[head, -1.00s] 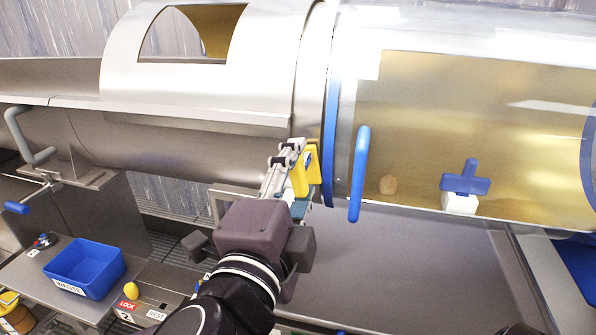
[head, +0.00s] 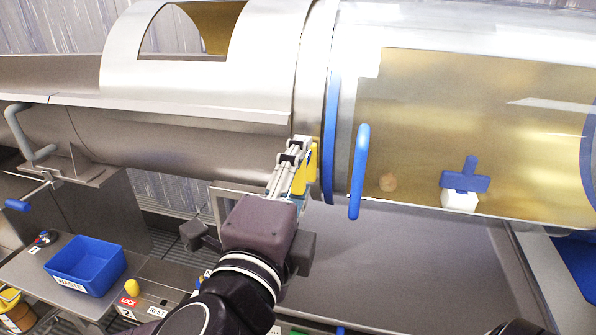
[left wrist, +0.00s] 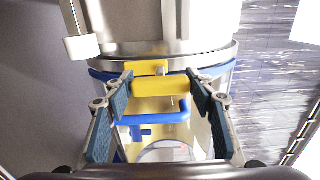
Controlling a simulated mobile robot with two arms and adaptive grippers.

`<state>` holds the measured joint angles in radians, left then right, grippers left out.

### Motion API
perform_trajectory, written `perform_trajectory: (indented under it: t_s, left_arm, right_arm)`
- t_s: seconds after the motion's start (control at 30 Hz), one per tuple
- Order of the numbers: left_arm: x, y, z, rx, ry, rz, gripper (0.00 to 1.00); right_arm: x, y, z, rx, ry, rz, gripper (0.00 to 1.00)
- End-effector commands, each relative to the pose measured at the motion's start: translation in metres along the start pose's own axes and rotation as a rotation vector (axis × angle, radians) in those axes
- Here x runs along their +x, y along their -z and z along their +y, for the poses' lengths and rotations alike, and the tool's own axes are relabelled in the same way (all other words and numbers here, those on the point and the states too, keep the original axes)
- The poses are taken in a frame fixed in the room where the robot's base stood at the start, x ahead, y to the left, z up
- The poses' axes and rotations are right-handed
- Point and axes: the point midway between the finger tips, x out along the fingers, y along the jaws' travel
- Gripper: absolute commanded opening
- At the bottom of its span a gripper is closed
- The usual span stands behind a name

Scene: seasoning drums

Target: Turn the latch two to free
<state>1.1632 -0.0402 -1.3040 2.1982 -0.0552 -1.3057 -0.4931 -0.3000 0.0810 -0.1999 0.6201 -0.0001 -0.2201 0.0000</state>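The yellow latch (head: 312,157) sits at the blue-edged rim between the steel drum section and the clear drum section. In the left wrist view its yellow bar (left wrist: 160,84) lies crosswise at a small metal pivot, between my fingertips. My left gripper (head: 295,150) is at the latch and partly hides it in the head view. In the left wrist view my left gripper (left wrist: 160,78) has its fingers wide apart, one near each end of the bar. I cannot tell whether they touch it. My right gripper is not in view.
A blue curved handle (head: 358,172) stands close right of the latch. The clear drum (head: 460,110) holds a blue cross-shaped piece (head: 466,182) on a white block (head: 458,201) and a small tan lump (head: 388,182). A blue waste bin (head: 86,266) stands at lower left.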

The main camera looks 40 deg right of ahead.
Motion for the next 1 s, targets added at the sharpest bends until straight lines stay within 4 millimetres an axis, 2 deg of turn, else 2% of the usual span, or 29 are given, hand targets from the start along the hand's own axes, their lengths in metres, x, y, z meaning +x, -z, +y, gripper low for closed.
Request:
perform_trajectory:
  t_s: [0.03, 0.13, 0.47, 0.57, 0.8, 1.0]
  left_arm:
    - [0.0, 0.0, 0.001, 0.0, -0.001, 0.0, 0.57]
    - [0.0, 0.0, 0.0, -0.001, -0.001, 0.0, 0.67]
    - [-0.003, 0.0, 0.0, -0.003, 0.0, 0.0, 0.67]
    - [-0.013, 0.0, 0.0, -0.004, 0.001, 0.001, 0.67]
    - [-0.05, 0.0, 0.0, -0.003, 0.0, 0.001, 0.67]
    - [-0.07, 0.0, 0.0, -0.003, 0.0, 0.001, 0.67]
  right_arm:
    - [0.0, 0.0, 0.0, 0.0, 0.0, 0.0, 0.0]
    - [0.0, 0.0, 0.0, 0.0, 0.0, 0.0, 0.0]
    - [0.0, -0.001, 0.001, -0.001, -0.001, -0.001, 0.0]
    - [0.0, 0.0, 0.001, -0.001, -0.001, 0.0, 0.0]
    - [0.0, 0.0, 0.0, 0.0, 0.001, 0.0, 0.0]
    - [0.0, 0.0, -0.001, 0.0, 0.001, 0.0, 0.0]
